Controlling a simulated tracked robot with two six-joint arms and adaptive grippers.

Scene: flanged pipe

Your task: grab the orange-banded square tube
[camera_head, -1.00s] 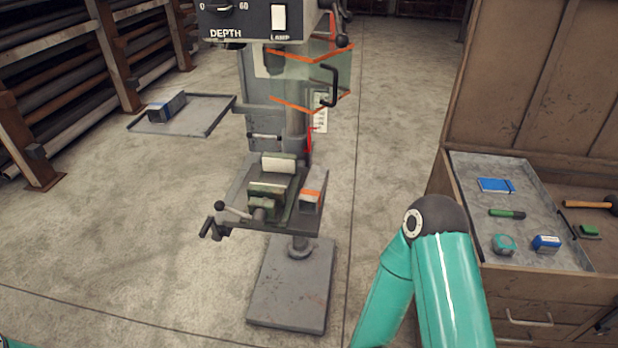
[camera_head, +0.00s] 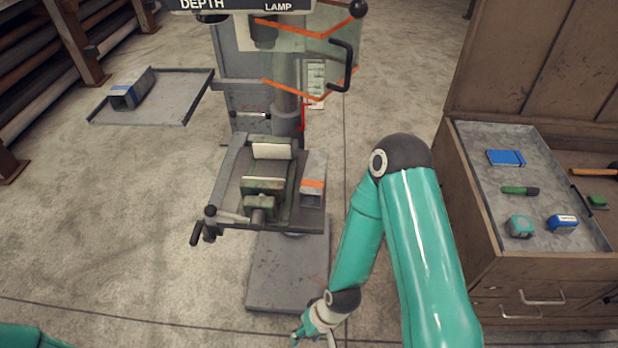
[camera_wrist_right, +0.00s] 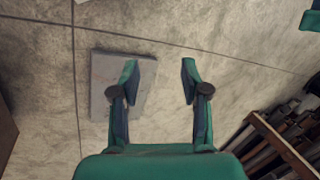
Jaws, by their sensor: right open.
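The orange-banded square tube (camera_head: 313,178) is grey with an orange band near its near end. It lies on the drill press table (camera_head: 228,190), just right of the green vise (camera_head: 268,185). My right gripper (camera_head: 312,338) shows at the bottom edge of the head view, below and nearer than the table, apart from the tube. In the right wrist view its two fingers (camera_wrist_right: 160,75) are spread with nothing between them, and the tube is not visible there. My left gripper is not in the head view; only a teal piece of arm shows at the lower left corner.
A blue-banded square tube (camera_head: 132,92) lies on a grey tray (camera_head: 180,98) at the left. The drill press guard (camera_head: 310,60) with orange edges hangs above the table. A wooden cabinet (camera_head: 480,275) with tools stands at the right. Open floor lies left of the press.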

